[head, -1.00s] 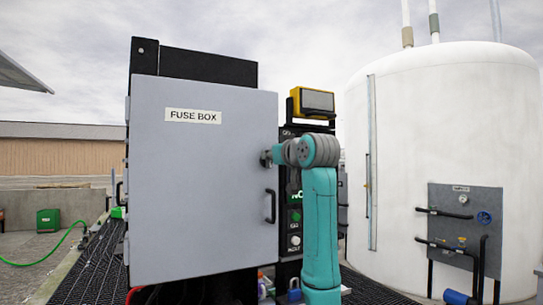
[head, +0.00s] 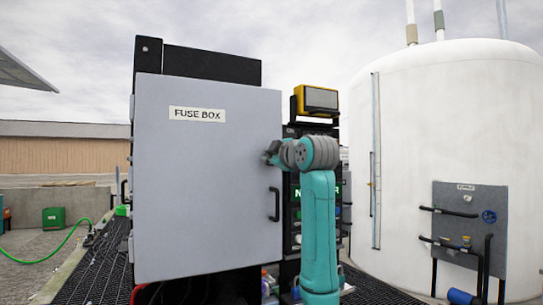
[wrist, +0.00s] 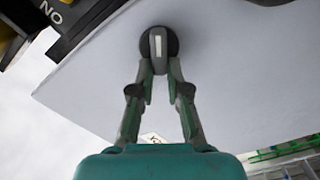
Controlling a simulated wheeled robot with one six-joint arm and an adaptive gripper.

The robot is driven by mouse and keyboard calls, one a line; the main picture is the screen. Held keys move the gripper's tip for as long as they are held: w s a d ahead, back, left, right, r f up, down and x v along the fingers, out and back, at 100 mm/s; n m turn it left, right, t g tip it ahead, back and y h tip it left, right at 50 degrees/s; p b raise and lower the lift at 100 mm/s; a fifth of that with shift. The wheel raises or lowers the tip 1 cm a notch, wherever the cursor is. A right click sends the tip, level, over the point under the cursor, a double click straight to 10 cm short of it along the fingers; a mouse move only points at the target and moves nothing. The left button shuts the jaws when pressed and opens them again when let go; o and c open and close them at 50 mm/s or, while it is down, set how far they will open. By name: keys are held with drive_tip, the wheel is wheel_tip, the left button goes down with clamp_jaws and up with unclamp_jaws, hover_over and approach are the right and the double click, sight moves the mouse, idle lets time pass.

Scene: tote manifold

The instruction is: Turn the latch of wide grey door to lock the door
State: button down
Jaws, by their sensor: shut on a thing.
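The wide grey door (head: 205,190) of the fuse box stands closed or nearly closed in the head view, with a "FUSE BOX" label near its top. It also fills much of the wrist view (wrist: 225,60). The latch (wrist: 158,42) is a small grey handle with a pale stripe on a round dark base. My gripper (wrist: 159,66) has its fingers closed around the latch. In the head view my gripper (head: 268,154) is at the door's right edge, above the black pull handle (head: 273,204). The arm partly hides the latch there.
A black panel (head: 293,218) with controls and a yellow-framed lamp (head: 317,99) stand just right of the door. A large white tank (head: 440,140) stands further right. A green hose (head: 45,258) lies on the ground at left.

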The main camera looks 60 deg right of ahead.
drive_tip(key=n, duration=0.3)
drive_tip(key=f+n, duration=0.1)
drive_tip(key=n, duration=0.1)
drive_tip(key=shift+w+a+n, duration=0.1)
drive_tip(key=shift+n, duration=0.6)
drive_tip(key=c, duration=1.1)
unclamp_jaws()
drive_tip(key=shift+c, duration=0.2)
drive_tip(key=v, duration=1.2)
